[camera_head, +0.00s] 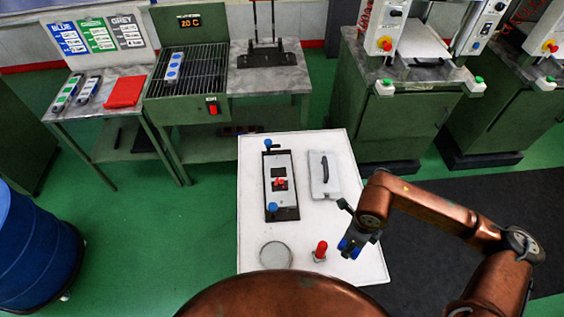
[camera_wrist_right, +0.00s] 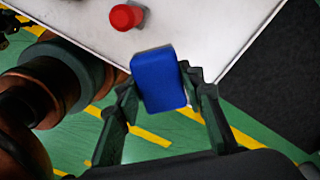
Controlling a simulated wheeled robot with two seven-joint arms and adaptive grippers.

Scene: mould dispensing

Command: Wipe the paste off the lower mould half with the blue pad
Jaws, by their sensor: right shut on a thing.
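The lower mould half (camera_head: 284,160) lies open on the white table, a pale plate in a black frame with blue knobs at both ends. Red paste (camera_head: 279,184) sits around its dark middle cavity. The blue pad (camera_wrist_right: 160,80) is between the fingers of my right gripper (camera_head: 352,239), which is shut on it. In the head view the pad (camera_head: 346,246) is near the table's right edge, to the lower right of the mould and apart from it. My left gripper is not in view.
A grey plate with a black handle (camera_head: 331,189) lies right of the lower mould half. A round grey disc (camera_head: 275,255) and a red-topped object (camera_head: 320,251) are near the front of the white table (camera_head: 250,235). The red top also shows in the wrist view (camera_wrist_right: 126,16).

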